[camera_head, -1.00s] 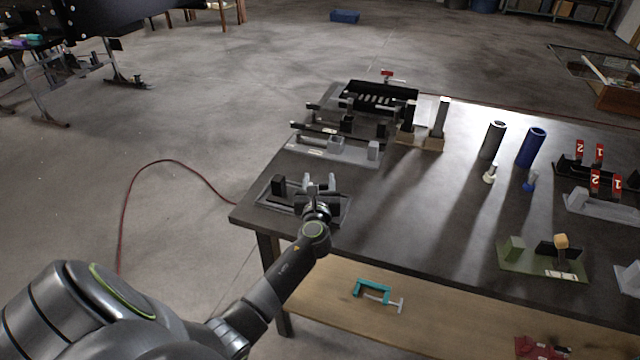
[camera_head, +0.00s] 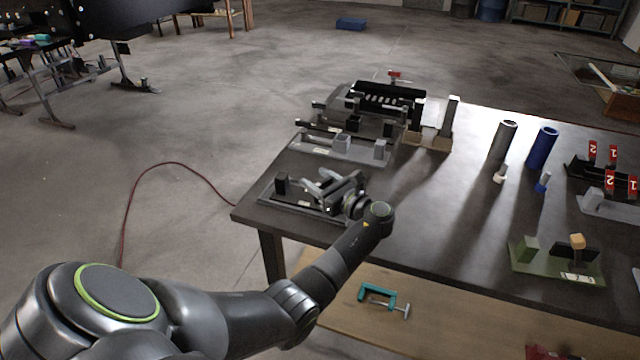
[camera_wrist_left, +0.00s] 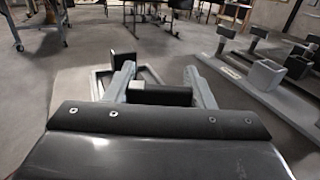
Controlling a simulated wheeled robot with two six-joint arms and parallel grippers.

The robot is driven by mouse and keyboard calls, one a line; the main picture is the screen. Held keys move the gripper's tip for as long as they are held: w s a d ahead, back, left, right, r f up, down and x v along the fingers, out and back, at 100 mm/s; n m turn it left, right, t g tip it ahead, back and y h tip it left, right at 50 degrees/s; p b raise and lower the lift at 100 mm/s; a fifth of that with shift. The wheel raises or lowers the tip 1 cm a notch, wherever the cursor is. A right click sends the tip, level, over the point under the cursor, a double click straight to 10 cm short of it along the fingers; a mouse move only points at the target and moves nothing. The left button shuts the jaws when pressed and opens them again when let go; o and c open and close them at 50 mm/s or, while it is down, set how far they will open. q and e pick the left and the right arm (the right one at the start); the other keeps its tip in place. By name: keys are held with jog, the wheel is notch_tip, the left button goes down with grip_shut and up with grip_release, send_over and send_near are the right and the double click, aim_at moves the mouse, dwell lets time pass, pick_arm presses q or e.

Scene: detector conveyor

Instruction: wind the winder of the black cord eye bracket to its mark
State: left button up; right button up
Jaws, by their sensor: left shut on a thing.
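A bracket fixture with a grey frame-like base (camera_head: 268,199) sits at the near left corner of the dark table. It has a black block (camera_head: 282,186) at its left end and a small pale label. My left gripper (camera_head: 316,184) reaches over it from the right, its grey fingers pointing left. In the left wrist view a black piece (camera_wrist_left: 160,96) lies between the two fingers, with a small pale part beside it. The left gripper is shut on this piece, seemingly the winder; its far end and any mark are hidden. My right gripper is not in view.
Behind stands a grey fixture (camera_head: 312,148) with blocks, then a black slotted rack (camera_head: 388,97). Grey (camera_head: 503,142) and blue (camera_head: 541,148) tubes stand to the right, with a green fixture (camera_head: 529,258) nearer. A teal clamp (camera_head: 378,298) lies on the lower shelf.

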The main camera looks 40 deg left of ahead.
pick_arm(q)
jog(key=shift+s+n+g, duration=0.1)
jog(key=shift+n+g, duration=0.4)
jog(key=shift+g, duration=0.3)
jog(key=o, duration=1)
jog(key=shift+a, duration=0.1)
jog(key=d+b, duration=0.1)
jog(key=d, duration=0.4)
jog(key=s+d+b, duration=0.1)
jog(key=d, duration=0.5)
jog(key=d+b, duration=0.1)
jog(key=d, duration=0.4)
jog(key=shift+s+d+f, duration=0.1)
jog(key=shift+s+d, duration=0.2)
jog(key=shift+s, duration=0.1)
jog(key=shift+d, duration=0.4)
